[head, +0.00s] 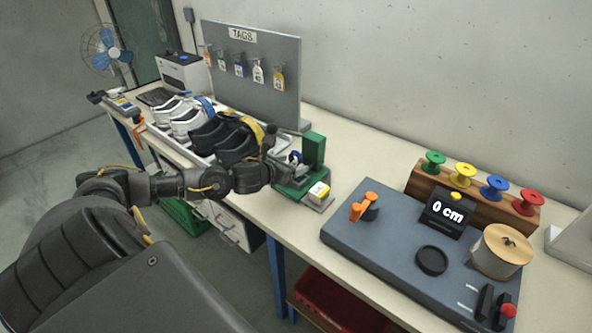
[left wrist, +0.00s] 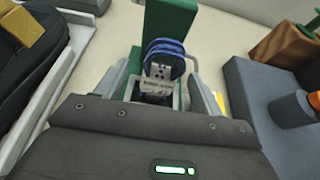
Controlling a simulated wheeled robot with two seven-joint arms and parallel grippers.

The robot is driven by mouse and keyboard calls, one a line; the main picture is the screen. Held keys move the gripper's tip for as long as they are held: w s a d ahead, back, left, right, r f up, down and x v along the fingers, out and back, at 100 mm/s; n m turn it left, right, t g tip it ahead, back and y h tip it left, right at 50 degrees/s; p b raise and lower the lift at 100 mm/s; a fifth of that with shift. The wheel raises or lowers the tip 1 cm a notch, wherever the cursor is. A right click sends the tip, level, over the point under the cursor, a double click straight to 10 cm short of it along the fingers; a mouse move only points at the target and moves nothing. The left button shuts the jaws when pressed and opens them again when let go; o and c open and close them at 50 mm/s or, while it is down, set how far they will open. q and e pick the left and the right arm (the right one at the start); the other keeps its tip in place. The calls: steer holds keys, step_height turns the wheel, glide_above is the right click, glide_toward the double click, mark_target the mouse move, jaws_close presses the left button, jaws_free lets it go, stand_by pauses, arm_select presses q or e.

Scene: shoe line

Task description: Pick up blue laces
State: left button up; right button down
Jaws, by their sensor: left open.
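The blue laces (left wrist: 166,50) are a small coil with a pale tag or band at the front, in a green stand (left wrist: 172,18) in the left wrist view. In the head view the laces (head: 295,156) show as a small blue patch by the green stand (head: 314,148), partly hidden by my gripper. My left gripper (head: 283,163) is open at the stand. In the left wrist view its two fingers (left wrist: 163,75) stand on either side of the laces. I cannot tell whether they touch them. My right gripper is not in view.
A shoe tray (head: 160,130) with white and black shoes lies left of the stand. A small box with a yellow top (head: 318,192) sits at the stand's front. A blue-grey measuring board (head: 345,235) lies to the right, with coloured spools (head: 494,187) behind it. A tag board (head: 250,75) stands behind.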

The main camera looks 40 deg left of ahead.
mark_target(293, 164)
arm_select(q)
steer(key=p+x, duration=0.1)
steer(key=x, duration=0.3)
steer(key=shift+w+f, duration=0.15)
steer(key=shift+f, duration=0.05)
steer(key=c, duration=1)
steer(key=shift+c, duration=0.2)
steer(key=shift+r, duration=0.1)
